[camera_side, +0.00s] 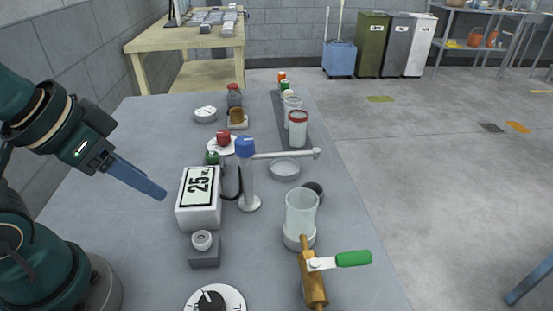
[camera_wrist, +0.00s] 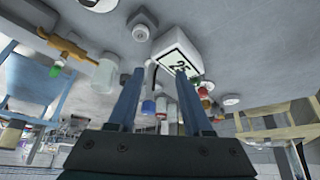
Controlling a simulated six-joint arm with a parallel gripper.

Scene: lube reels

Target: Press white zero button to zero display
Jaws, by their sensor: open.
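The white round button (camera_side: 202,240) sits on a small grey box in front of the display unit; it also shows at the top of the wrist view (camera_wrist: 141,31). The white display unit (camera_side: 198,215) stands on the grey table and reads 25, with smaller marks I cannot read; it also shows in the wrist view (camera_wrist: 178,48). My gripper (camera_side: 162,194) is in the air to the left of the display unit, above and left of the button in the side view. Its two blue fingers (camera_wrist: 158,73) are apart with nothing held between them.
A blue-capped post (camera_side: 246,170) with a side arm stands right of the display. A glass jar (camera_side: 301,212) and a brass valve with a green handle (camera_side: 352,259) are further right. A dial (camera_side: 214,302) lies at the front. The table's left side (camera_side: 110,200) is clear.

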